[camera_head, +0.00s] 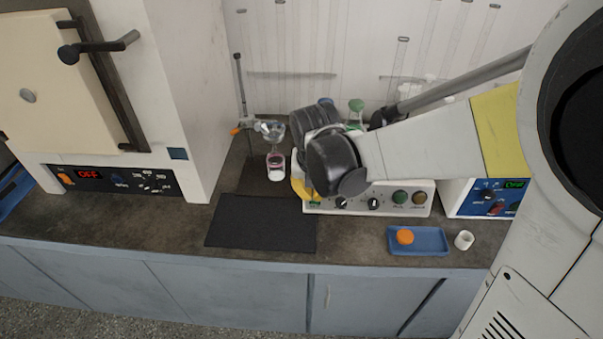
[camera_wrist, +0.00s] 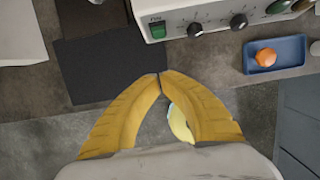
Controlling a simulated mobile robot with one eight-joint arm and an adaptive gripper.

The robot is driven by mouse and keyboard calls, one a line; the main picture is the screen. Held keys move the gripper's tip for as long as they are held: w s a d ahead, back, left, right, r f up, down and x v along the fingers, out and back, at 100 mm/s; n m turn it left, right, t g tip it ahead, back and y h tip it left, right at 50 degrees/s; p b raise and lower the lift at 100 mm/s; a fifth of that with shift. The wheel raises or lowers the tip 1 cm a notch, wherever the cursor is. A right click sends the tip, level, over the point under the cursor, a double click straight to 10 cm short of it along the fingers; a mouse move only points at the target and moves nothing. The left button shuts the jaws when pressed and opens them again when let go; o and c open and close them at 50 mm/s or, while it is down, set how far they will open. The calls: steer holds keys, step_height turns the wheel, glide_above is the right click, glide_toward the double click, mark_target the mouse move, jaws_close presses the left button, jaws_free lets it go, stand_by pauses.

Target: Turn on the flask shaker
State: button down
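The flask shaker has a white front panel (camera_head: 385,203) with black knobs and round buttons, and its body is partly hidden by my arm. In the wrist view the panel (camera_wrist: 205,20) is at the top, with a green switch (camera_wrist: 157,27) at its left end; whether the switch is on or off I cannot tell. My gripper's yellow fingers meet at their tips (camera_wrist: 158,76) with nothing seen between the tips. The tips appear below the switch in the picture, apart from it. In the head view my gripper (camera_head: 301,188) is at the panel's left end, mostly hidden by my arm.
A black mat (camera_head: 262,223) lies left of the shaker. A blue tray (camera_head: 430,248) with an orange cap (camera_head: 405,236) and a small white cup (camera_head: 464,240) are at front right. An oven (camera_head: 115,181) reading OFF stands left. A blue-fronted device (camera_head: 476,206) is right.

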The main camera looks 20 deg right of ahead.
steer(key=b+x, duration=0.4)
steer(key=x, duration=0.6)
steer(key=shift+b, duration=0.35)
steer(key=w, duration=0.1)
steer(key=w+d+b, duration=0.1)
steer(key=w, duration=0.1)
steer(key=shift+w+r, duration=0.2)
steer(key=shift+w, duration=0.25)
